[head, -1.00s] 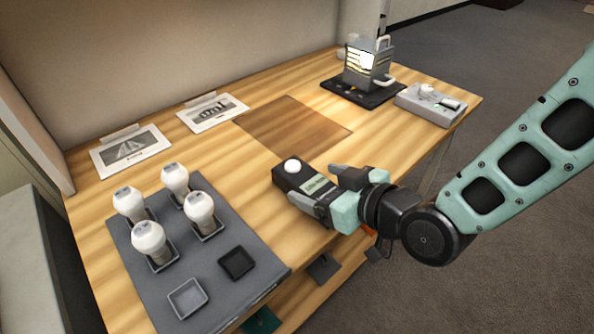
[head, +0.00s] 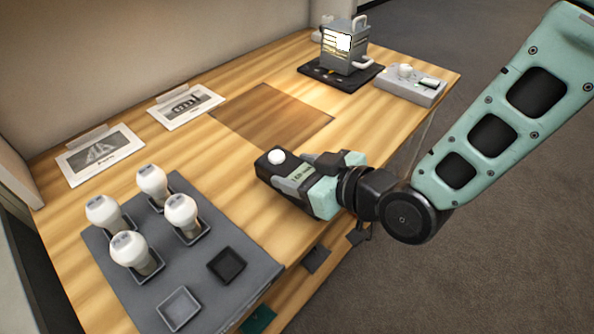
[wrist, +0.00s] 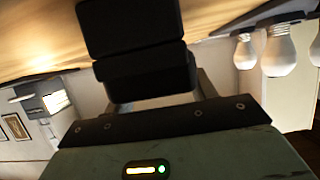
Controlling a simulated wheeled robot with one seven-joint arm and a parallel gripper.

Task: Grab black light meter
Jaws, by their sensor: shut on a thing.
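The black light meter (head: 268,165) is a small dark box with a white dome on top and a pale label on its side. It is at the front part of the wooden table, right of the grey bulb tray. My gripper (head: 300,180) is shut on it from the right. In the wrist view the dark block of the light meter (wrist: 130,25) fills the top centre, in front of my gripper. The fingers hide part of its sides. I cannot tell whether its underside touches the table.
A grey tray (head: 205,290) holds several white bulbs and two empty square sockets at the left front. Two picture cards (head: 186,105) lie at the back. A lit metal lamp box (head: 343,48) on a black mat and a grey device (head: 410,87) stand at the far right. A brown patch (head: 272,116) is clear.

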